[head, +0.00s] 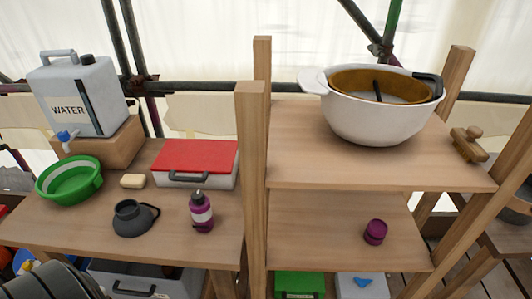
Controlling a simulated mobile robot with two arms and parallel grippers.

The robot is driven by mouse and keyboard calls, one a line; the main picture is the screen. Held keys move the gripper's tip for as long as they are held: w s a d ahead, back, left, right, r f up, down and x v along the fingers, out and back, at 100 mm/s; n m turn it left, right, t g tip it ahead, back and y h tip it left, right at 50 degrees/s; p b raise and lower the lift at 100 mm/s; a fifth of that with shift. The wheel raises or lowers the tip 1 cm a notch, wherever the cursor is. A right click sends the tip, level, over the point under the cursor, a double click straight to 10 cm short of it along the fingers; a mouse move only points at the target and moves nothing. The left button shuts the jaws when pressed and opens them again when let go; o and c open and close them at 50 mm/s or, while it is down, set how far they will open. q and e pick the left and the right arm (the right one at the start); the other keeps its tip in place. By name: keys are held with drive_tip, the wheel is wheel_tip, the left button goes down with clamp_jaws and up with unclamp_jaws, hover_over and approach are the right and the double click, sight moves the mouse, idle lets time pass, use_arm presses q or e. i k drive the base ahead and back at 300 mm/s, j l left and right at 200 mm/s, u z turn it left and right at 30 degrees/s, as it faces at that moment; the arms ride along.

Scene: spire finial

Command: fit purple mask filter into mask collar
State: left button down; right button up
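A small purple cylinder (375,232), which looks like the mask filter, stands on the lower shelf at the right, with a darker band around its middle. A dark grey rounded piece with a round opening on top and a strap or loop at its right, which looks like the mask (131,219), lies on the left table near its front edge. The two are well apart, with a wooden post between them.
A purple bottle (201,214) with a pale band stands right of the mask. Behind are a soap bar (133,181), green basin (69,180), red-lidded box (195,164) and water container (79,93). A white bowl (372,113) and brush (469,144) sit on the upper shelf (297,165).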

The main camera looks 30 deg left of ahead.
sight(132, 218)
drive_tip(key=u, duration=2.1)
drive_tip(key=z, duration=2.1)
drive_tip(key=k+j, duration=0.1)
drive_tip(key=j, duration=0.4)
drive_tip(key=k+j+u, duration=0.1)
drive_tip(key=j, duration=0.4)
drive_tip(key=k+j+u, duration=0.1)
drive_tip(key=j, duration=0.4)
